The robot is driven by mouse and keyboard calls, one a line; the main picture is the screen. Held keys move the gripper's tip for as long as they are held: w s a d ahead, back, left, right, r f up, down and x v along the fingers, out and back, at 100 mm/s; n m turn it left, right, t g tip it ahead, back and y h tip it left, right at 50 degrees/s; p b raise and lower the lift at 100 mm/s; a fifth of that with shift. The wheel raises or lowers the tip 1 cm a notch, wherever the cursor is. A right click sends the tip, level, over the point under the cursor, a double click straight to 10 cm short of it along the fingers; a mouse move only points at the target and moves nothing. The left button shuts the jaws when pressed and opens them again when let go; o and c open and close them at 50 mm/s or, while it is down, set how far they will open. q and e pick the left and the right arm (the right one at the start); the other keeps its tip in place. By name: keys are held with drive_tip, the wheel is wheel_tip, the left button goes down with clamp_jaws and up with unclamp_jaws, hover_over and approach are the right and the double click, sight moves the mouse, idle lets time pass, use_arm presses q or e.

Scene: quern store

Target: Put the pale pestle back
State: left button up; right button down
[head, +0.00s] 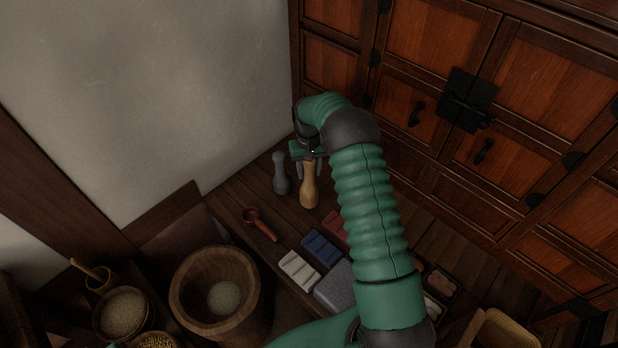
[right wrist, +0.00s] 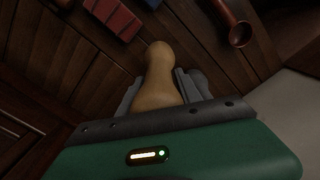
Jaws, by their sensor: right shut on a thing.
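The pale pestle (head: 309,190) is tan wood, with its wider end downward below my right gripper (head: 309,170). The right gripper is shut on its upper part. In the right wrist view the pale pestle (right wrist: 158,75) sits between the two grey fingers, its rounded end pointing away from the palm. I cannot tell whether its lower end touches the wooden bench (head: 232,194). A dark grey pestle (head: 280,176) stands just left of it, close to the wall. My left gripper is not in view.
A red-brown ladle (head: 260,225) lies front left of the pestle. White (head: 299,270), blue (head: 323,248) and red (head: 335,222) blocks and a grey block (head: 337,287) lie nearer. A big wooden mortar (head: 185,300) is lower left. A cabinet (head: 430,70) rises behind and to the right.

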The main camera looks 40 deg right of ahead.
wheel_tip(320, 180, down, 4)
drive_tip(key=shift+d+r+b, duration=0.1)
drive_tip(key=shift+r+b, duration=0.15)
drive_tip(key=shift+b, duration=0.2)
drive_tip(key=c, duration=0.8)
unclamp_jaws()
drive_tip(key=shift+s, duration=0.1)
drive_tip(key=shift+r, duration=0.15)
